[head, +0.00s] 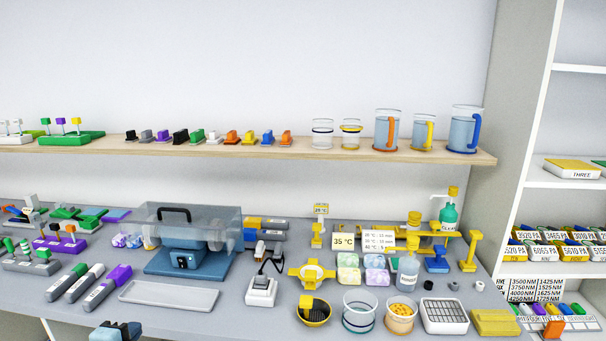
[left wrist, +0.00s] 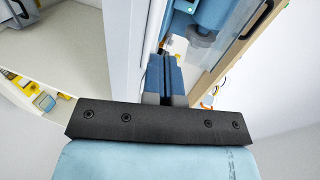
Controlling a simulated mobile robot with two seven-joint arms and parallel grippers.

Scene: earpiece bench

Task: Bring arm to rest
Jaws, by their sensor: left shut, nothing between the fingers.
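My left gripper (head: 116,331) shows at the bottom edge of the head view, left of the middle, in front of the bench's near edge. Only its blue and dark end is in the frame. In the left wrist view its two blue fingers (left wrist: 164,78) lie together, shut with nothing held. The grey bench (head: 200,318) and its items are beyond the gripper, and it appears clear of them. My right gripper is in neither view.
A white tray (head: 168,292) and several grey markers (head: 78,281) lie nearest my left gripper. A blue machine with a clear cover (head: 190,255) stands behind. Glass beakers (head: 359,311) stand to the right. A wooden shelf (head: 250,150) runs along the wall.

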